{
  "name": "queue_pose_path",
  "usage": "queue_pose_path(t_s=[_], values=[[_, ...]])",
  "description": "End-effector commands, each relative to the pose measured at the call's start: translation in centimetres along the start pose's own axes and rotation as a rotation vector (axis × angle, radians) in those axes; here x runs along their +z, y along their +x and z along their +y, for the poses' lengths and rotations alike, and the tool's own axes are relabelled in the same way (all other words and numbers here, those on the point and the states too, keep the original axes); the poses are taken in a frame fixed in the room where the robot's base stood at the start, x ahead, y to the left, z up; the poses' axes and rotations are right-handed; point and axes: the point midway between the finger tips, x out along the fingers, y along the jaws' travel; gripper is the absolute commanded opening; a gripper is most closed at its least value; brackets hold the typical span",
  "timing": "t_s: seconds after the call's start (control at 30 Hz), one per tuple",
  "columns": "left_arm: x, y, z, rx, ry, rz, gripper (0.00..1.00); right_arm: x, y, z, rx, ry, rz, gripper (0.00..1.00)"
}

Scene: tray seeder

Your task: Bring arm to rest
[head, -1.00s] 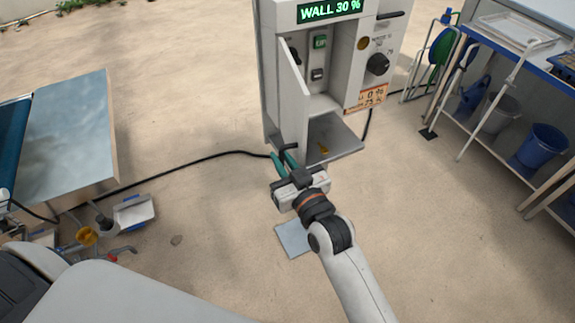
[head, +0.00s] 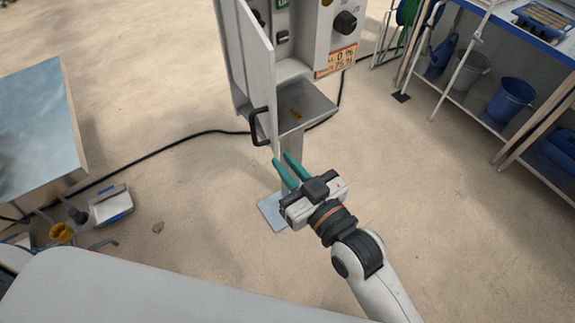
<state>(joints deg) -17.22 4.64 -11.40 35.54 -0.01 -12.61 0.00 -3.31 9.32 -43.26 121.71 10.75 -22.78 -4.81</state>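My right gripper (head: 288,173) has teal fingers that stand apart with nothing between them. It is below and in front of the grey control cabinet (head: 238,60), clear of the black handle on the cabinet's door (head: 258,75). The door stands open toward me. My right arm comes in from the bottom right. My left gripper does not show in the head view.
The cabinet stands on a post with a base plate (head: 272,212). A black cable (head: 190,137) runs over the sandy ground. A workbench with blue buckets (head: 510,100) is at right. A tilted panel (head: 40,125) is at left, near a dustpan (head: 111,206). Ground at lower right is open.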

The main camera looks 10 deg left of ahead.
Motion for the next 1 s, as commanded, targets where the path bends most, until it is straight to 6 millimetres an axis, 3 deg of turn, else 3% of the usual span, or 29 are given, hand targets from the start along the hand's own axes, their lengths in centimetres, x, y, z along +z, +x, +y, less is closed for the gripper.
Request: queue_pose_path(t_s=[0.37,0.47,0.57,0.77,0.87,1.0], values=[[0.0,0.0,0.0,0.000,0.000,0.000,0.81,-0.1,0.1,0.0,-0.001,0.001,0.003,0.15],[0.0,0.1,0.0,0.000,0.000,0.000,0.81,-1.8,0.3,-0.6,-0.016,0.004,0.032,0.15],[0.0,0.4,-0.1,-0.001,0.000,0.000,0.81,-6.1,0.5,-2.2,-0.056,0.016,0.109,0.15],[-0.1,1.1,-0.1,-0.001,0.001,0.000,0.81,-20.1,-1.4,-6.8,-0.181,0.061,0.356,0.15],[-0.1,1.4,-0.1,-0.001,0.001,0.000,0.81,-27.1,-4.0,-8.5,-0.241,0.089,0.485,0.15],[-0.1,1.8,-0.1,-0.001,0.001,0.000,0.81,-36.5,-9.3,-9.8,-0.316,0.136,0.665,0.15]])
